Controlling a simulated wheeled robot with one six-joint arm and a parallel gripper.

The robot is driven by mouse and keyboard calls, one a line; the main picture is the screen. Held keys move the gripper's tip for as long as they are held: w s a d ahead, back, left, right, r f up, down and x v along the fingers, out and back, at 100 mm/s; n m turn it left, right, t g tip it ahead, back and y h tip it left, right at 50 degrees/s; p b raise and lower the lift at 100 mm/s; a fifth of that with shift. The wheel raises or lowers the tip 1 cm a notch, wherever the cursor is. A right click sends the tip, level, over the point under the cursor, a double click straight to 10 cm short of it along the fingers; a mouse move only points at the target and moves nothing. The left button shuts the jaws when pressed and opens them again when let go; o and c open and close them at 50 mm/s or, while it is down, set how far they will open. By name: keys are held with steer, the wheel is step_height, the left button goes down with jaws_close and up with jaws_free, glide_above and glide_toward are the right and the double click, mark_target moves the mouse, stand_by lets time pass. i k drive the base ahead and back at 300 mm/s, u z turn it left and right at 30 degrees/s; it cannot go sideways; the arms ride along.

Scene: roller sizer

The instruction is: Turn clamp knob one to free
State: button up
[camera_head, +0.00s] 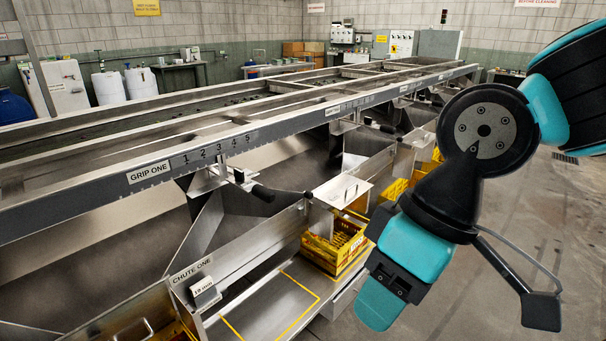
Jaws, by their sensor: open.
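The clamp knob one appears to be a black grip (262,193) below the front rail, close to the scale marked GRIP ONE. A second small black knob (239,176) sits just left of it, and I cannot tell which is clamp knob one. The GRIP ONE plate (162,172) is on the rail, beside a scale with several numbers.
The steel chute one (190,268) runs below the rail. A yellow crate (335,245) sits under the chutes. A second black grip (380,126) is farther along. The floor (555,215) at right is open.

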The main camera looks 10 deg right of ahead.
mark_target(240, 176)
steer(key=z, duration=0.7)
steer(key=k, duration=0.95)
steer(key=z, duration=0.8)
steer(key=i, duration=1.25)
steer(key=u, duration=0.4)
steer(key=i, duration=0.9)
steer(key=u, duration=1.45)
steer(key=i, duration=0.8)
steer(key=u, duration=0.8)
